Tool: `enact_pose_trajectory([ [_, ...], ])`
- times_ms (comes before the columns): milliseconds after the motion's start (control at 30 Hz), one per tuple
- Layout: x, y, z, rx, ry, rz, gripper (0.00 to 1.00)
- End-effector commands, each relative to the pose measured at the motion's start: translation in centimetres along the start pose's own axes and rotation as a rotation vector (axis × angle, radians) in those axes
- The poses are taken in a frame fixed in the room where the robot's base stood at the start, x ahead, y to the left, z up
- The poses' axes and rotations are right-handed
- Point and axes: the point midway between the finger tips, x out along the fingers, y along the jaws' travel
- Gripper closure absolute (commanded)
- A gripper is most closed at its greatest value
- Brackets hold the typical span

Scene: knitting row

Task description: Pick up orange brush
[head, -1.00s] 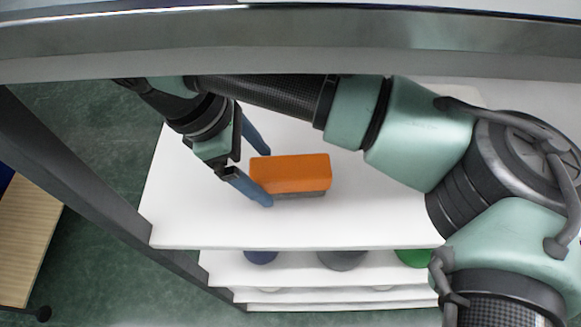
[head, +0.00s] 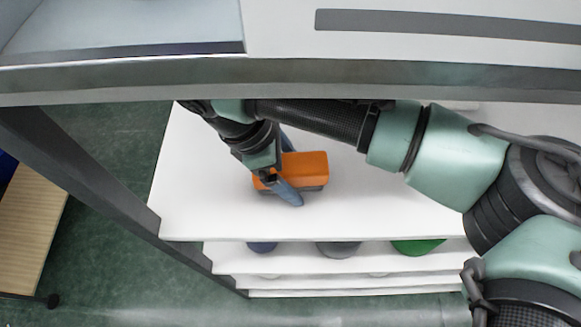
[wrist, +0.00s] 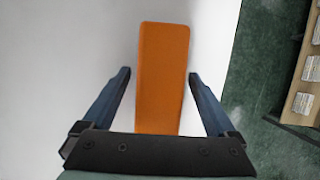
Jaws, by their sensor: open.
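The orange brush (head: 306,168) is a block with an orange top and a grey underside. It lies on the white shelf board (head: 200,215). In the wrist view the brush (wrist: 162,75) runs lengthwise between the two blue fingers of my gripper (wrist: 161,75). A gap shows on each side of it, so the fingers do not touch it there. In the head view my gripper (head: 291,170) is around the left part of the brush, with one finger in front and one behind. My gripper is open. The near finger and the wrist hide part of the brush.
A grey metal beam (head: 300,80) crosses above the board. Lower shelves hold a blue item (head: 262,246), a grey item (head: 338,249) and a green item (head: 417,246). The board around the brush is clear. A wooden surface (head: 30,235) stands at the far left.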

Motion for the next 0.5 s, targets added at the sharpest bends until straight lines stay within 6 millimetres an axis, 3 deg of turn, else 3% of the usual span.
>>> enact_pose_trajectory([
  [500, 0.42, 0.0, -0.18, 0.001, 0.0, 0.0, 0.07],
])
